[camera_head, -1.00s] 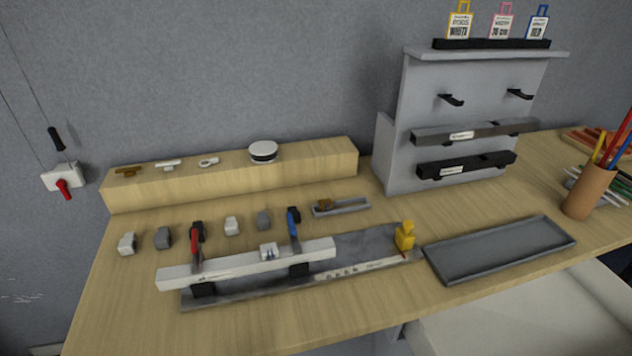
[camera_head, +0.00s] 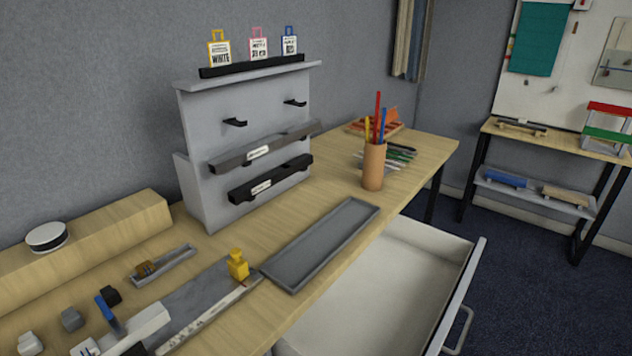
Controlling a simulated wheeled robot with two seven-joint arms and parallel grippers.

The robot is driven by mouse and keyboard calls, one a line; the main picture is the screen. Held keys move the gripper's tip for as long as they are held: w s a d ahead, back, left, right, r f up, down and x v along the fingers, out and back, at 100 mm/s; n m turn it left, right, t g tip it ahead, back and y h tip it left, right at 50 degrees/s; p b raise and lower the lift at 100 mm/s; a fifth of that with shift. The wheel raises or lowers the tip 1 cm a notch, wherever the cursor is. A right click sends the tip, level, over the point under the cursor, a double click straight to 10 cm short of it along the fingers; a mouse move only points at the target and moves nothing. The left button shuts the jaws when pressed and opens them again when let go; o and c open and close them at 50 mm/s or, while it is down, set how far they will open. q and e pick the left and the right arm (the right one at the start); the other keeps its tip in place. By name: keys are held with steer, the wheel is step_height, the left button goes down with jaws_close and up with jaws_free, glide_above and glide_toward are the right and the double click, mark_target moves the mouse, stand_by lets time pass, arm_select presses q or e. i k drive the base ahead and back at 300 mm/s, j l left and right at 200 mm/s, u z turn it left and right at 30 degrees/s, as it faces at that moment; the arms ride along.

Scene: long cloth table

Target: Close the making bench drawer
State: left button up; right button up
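The making bench (camera_head: 420,152) has a light wooden top that runs from the lower left to the middle of the head view. Its white drawer (camera_head: 372,292) stands pulled out under the front edge, to the lower right. The drawer's inside looks empty where it shows; its near end is cut off by the bottom of the picture. A grey metal handle (camera_head: 459,330) is on the drawer's outer front face. Neither of my grippers shows in the view.
On the bench are a grey tray (camera_head: 322,243), a pencil cup (camera_head: 373,166), a grey rack (camera_head: 245,130), a yellow block (camera_head: 238,265) and a wooden riser (camera_head: 90,245). The dark carpet (camera_head: 540,290) right of the drawer is clear. A second table (camera_head: 552,140) stands farther right.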

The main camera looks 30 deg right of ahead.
mark_target(404, 294)
steer(key=z, duration=0.45)
steer(key=k+l+z, duration=0.1)
steer(key=z, duration=0.8)
steer(key=l+z, duration=0.1)
steer(key=z, duration=0.35)
steer(key=k+l, duration=0.05)
